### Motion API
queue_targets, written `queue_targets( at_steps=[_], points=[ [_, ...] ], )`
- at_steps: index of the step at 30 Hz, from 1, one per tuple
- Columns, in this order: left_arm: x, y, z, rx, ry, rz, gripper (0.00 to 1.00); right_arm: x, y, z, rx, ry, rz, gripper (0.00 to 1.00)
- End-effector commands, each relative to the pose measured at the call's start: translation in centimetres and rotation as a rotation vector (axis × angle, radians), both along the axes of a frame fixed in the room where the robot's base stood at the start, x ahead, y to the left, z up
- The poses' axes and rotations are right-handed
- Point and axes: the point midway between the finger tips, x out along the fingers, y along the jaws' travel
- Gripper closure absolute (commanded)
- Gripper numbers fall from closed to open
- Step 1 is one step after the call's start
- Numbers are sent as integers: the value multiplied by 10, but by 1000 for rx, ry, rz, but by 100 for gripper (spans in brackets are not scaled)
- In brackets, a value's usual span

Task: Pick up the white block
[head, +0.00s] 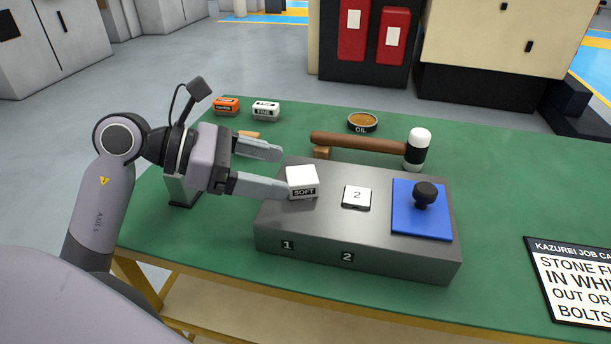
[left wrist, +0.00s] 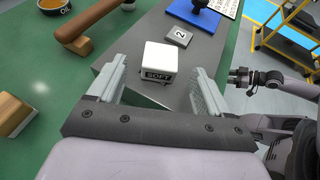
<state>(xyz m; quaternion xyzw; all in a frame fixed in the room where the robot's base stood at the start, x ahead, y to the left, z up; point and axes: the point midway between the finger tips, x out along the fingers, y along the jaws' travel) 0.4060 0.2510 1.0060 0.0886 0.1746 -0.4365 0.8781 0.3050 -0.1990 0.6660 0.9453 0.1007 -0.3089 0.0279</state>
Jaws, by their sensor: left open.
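The white block (head: 302,181), with a dark band reading SOFT, sits on the left end of the grey fixture box (head: 330,229). In the left wrist view the white block (left wrist: 160,60) lies ahead, between the lines of the two fingers. My left gripper (head: 280,169) is open, with its fingers pointing right toward the block. One fingertip is close to the block's left side; I cannot tell whether it touches. In the left wrist view my open left gripper (left wrist: 160,80) has nothing held between its fingers. My right gripper (left wrist: 243,77) shows small at the right of the left wrist view.
A plate marked 2 (head: 357,197) and a blue pad (head: 421,222) with a black knob (head: 426,194) are on the box.

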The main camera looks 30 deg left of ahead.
Motion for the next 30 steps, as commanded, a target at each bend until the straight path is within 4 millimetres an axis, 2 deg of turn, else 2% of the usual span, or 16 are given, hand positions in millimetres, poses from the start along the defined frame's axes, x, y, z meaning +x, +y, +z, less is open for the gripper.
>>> queue_targets(
  at_steps=[10, 20, 21, 23, 24, 26, 30],
  points=[
    [23, -33, -13, -7, 2, -1, 21, -4, -4, 3, -12, 10, -1, 57],
    [27, -39, -17, -2, 1, 0, 21, -4, -5, 4, -14, 7, -2, 57],
    [27, -39, -17, -2, 1, 0, 28, -4, -4, 4, -13, 8, -3, 57],
    [27, -39, -17, -2, 1, 0, 47, -3, -4, 5, -13, 7, -3, 57],
    [27, -39, -17, -2, 1, 0, 60, -3, -4, 5, -13, 7, -3, 57],
    [27, -39, -17, -2, 1, 0, 80, -3, -4, 5, -12, 6, -3, 57],
    [27, -39, -17, -3, 1, 0, 80, -3, -4, 5, -11, 5, -4, 57]
  ],
)
